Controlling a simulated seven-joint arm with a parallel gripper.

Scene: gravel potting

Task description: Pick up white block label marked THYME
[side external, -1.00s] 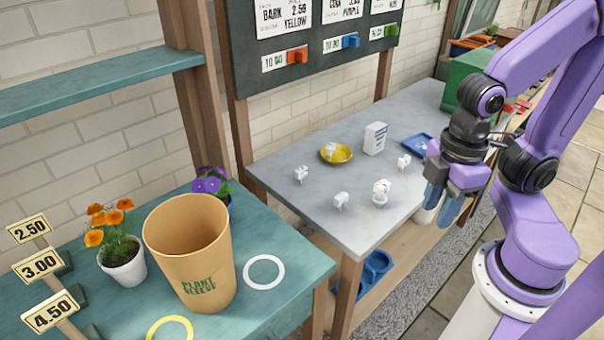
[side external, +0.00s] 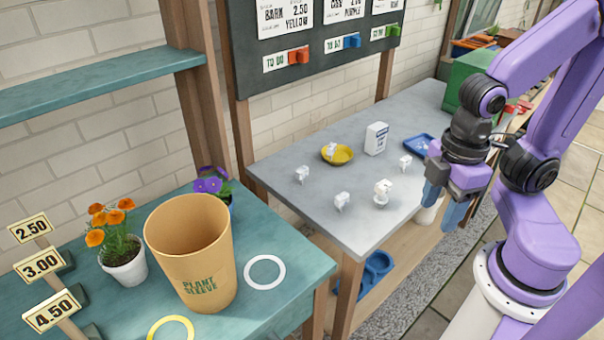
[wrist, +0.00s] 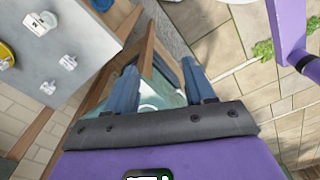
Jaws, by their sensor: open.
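In the wrist view, white blocks show at the upper left (wrist: 68,62). My gripper (side external: 447,205) is open and empty, pointing down beside the table's right front edge. Its blue fingers (wrist: 160,88) are apart in the wrist view.
A white box (side external: 376,138) and a blue tray (side external: 419,144) stand at the back of the grey table (side external: 290,205). A tan plant sleeve pot (side external: 190,255) and flower pots stand on the teal bench. A white container (side external: 428,210) is below my gripper.

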